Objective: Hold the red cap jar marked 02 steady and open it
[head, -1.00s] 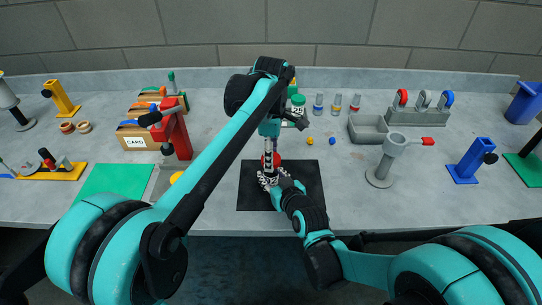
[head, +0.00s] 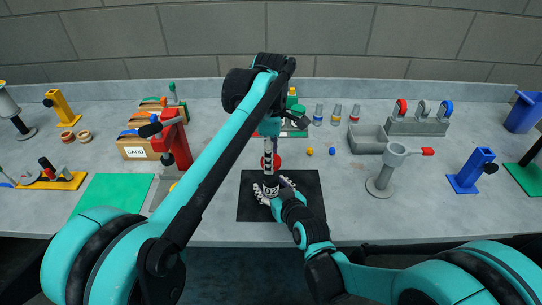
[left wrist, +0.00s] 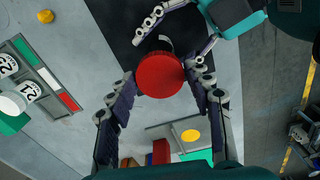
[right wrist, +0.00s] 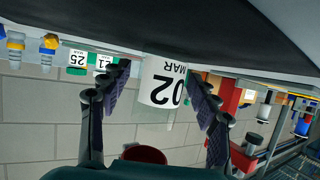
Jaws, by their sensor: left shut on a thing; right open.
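My left gripper (left wrist: 160,82) is shut on the red cap (left wrist: 160,76), which shows between its fingers in the left wrist view. The cap also shows low in the right wrist view (right wrist: 145,154) and, partly hidden, in the head view (head: 278,160). The jar marked 02 (right wrist: 163,82) has a white label and appears upside down in the right wrist view. A gap shows between label and cap, so the cap appears raised above the jar. My right gripper (head: 273,188) is open, its fingers on either side of the jar over the black mat (head: 305,208).
Other labelled jars (right wrist: 80,60) stand behind. A grey tray (head: 368,139) and a grey stand with a red handle (head: 390,165) are at the right. The card box (head: 138,153), red stand (head: 178,148) and green mat (head: 112,192) are at the left.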

